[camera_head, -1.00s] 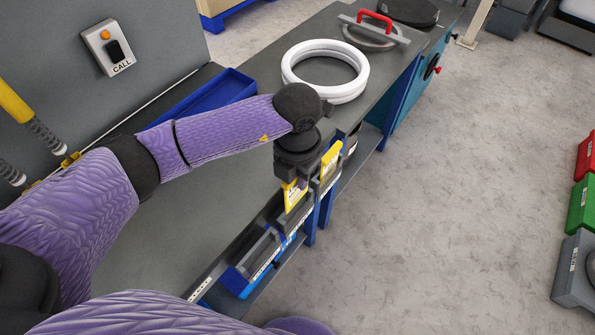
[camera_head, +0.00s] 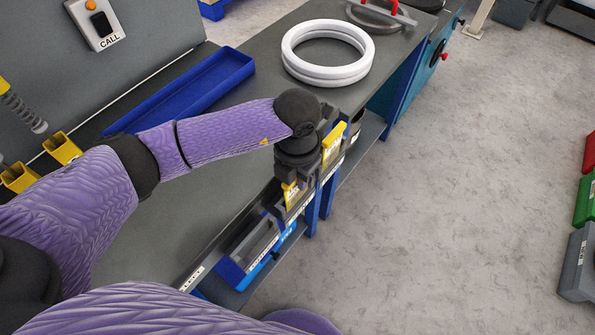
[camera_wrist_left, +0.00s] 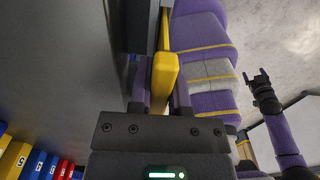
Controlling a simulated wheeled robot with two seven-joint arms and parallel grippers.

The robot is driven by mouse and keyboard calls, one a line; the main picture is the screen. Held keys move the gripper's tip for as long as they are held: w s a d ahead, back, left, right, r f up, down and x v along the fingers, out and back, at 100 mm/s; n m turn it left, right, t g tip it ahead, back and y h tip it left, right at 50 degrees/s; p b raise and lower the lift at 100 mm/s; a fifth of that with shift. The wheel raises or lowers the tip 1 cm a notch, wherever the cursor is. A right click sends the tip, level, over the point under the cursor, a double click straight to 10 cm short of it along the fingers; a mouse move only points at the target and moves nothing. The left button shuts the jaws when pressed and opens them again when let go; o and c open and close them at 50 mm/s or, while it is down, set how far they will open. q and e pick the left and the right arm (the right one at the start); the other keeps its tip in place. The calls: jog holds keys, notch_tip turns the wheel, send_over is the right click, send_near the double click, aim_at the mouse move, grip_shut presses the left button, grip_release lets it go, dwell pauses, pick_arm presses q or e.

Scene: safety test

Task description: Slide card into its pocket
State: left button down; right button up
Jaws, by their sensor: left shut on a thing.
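My left gripper (camera_head: 290,180) points down at the front edge of the grey bench and is shut on a yellow card (camera_head: 291,196). In the left wrist view the yellow piece (camera_wrist_left: 163,80) sits between the two fingers. The card hangs beside the row of holders on the bench front; whether its lower edge is inside a pocket I cannot tell. A second yellow card (camera_head: 334,146) stands in the row just beyond the gripper. My right gripper (camera_wrist_left: 257,78) shows small in the left wrist view, away from the card; its jaws are too small to judge.
A blue tray (camera_head: 190,92) and white rings (camera_head: 328,52) lie on the bench (camera_head: 225,190). Yellow sockets (camera_head: 61,148) stand at the left.

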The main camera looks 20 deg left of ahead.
jog(key=shift+w, duration=0.3)
